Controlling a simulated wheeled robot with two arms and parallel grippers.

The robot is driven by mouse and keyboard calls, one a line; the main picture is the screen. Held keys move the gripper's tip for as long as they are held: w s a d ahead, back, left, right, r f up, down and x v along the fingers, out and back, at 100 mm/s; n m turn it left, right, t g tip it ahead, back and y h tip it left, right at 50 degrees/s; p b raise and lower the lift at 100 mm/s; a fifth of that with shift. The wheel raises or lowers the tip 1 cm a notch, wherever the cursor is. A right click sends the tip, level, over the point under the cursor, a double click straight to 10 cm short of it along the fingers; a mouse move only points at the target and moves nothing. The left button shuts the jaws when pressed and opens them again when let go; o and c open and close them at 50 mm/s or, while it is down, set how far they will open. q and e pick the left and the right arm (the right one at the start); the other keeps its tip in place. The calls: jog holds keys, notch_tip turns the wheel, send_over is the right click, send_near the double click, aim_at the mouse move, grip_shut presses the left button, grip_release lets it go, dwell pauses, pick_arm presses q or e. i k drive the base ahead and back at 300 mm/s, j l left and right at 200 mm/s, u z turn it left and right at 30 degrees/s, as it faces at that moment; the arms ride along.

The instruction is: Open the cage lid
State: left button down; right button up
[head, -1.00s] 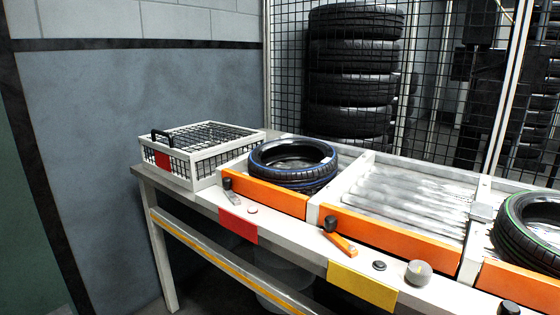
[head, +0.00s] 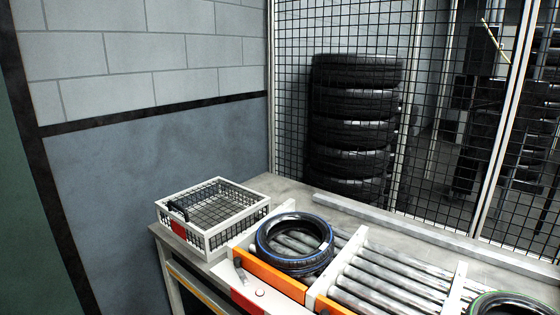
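The white-framed wire cage (head: 236,229) stands on the left end of the bench, below the centre left of the head view. Its mesh lid (head: 217,203) appears to lie flat across the top, and no raised panel shows. The dark mesh inside makes the lid hard to separate from the walls and floor. A black handle (head: 178,211) sits at the front left edge, above a red tag (head: 178,229). Neither of my grippers shows in the head view.
A blue-striped tyre (head: 264,246) lies on the rollers (head: 385,275) just right of the cage, behind an orange board (head: 270,278). A green-striped tyre (head: 500,304) is at the lower right. A mesh fence (head: 440,150) and stacked tyres (head: 355,120) stand behind.

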aim_at(184, 222)
jog(key=i+j, duration=0.9)
